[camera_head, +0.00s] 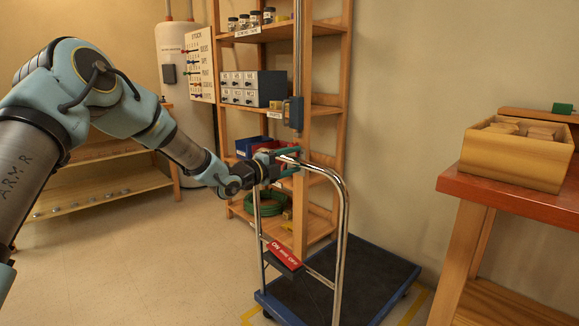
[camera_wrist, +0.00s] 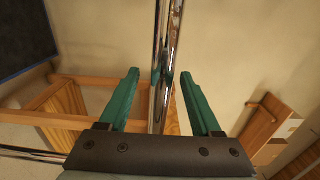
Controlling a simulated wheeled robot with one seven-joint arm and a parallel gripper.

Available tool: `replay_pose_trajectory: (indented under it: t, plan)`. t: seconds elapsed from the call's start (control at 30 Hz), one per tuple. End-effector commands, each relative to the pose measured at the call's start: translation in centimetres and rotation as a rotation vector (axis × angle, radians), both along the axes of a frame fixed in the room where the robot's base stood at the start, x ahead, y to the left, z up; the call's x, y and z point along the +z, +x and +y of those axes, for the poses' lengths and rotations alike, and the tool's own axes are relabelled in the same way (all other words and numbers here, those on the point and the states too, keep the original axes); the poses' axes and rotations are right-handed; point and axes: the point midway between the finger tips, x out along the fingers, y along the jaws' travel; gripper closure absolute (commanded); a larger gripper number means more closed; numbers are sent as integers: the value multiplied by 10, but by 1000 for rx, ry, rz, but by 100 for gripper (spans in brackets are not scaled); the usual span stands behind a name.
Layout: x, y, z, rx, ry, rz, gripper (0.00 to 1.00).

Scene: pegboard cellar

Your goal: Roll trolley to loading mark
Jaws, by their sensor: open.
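The trolley (camera_head: 380,270) stands on the floor right of centre in the head view, with a dark deck, blue rim and chrome push handle (camera_head: 343,215). A red label (camera_head: 285,252) with white lettering, including "ON" and "OFF", sits low within the handle frame. My gripper (camera_head: 288,163) is at the top bar of the handle. In the wrist view the chrome bar (camera_wrist: 161,50) runs between the green fingers of my gripper (camera_wrist: 160,76), with a gap on both sides. The gripper is open. Yellow floor tape (camera_head: 412,308) shows beside the trolley; I cannot tell whether it is the loading mark.
A red-topped bench (camera_head: 510,197) with a wooden box (camera_head: 515,155) is at the right. Floor (camera_head: 150,270) left of the trolley is clear.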

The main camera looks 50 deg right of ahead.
Motion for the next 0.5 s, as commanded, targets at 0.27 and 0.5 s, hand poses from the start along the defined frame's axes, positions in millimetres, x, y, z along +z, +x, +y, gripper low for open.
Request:
replay_pose_trajectory:
  t: [0.27,0.5]
  plan:
    - [0,0,-1,0,1,1,38]
    - [0,0,0,0,1,1,65]
